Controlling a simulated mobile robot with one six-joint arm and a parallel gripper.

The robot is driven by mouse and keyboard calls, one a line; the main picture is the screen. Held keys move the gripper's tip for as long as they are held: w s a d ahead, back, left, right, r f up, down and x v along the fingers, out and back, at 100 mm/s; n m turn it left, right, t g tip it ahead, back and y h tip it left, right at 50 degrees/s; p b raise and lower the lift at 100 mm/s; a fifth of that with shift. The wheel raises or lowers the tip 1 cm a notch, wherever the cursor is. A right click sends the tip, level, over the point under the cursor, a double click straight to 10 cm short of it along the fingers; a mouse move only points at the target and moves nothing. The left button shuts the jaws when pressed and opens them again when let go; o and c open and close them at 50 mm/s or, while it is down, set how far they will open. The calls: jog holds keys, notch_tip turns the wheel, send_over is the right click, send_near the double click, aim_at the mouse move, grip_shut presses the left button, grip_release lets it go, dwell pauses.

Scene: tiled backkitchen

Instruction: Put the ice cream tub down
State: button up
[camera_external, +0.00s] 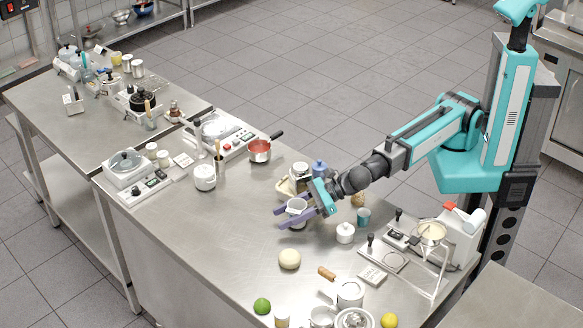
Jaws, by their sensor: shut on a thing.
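My gripper (296,218) reaches in from the right with its purple fingers low over the steel counter (240,220). It is shut on a small white-grey tub (297,206), which I take to be the ice cream tub. The tub sits between the fingers and looks roughly upright. The fingers hide part of its side. I cannot tell whether its bottom touches the counter or hangs slightly above it.
A white sugar pot (345,232) and a teal cup (363,216) are to the right. The counter left of the gripper is clear.

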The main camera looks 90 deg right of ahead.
jog(key=shift+f, duration=0.3)
jog(key=shift+f, duration=0.1)
jog(key=o, duration=1.1)
jog(key=shift+v, duration=3.2)
jog(key=shift+w+b, duration=0.15)
jog(key=shift+b, duration=1.2)
jog(key=shift+s+b, duration=0.2)
jog(key=shift+b, duration=0.95)
jog(key=b+v, duration=0.2)
jog(key=b, duration=0.6)
jog(key=shift+s+d, duration=0.1)
jog(key=shift+s, duration=0.05)
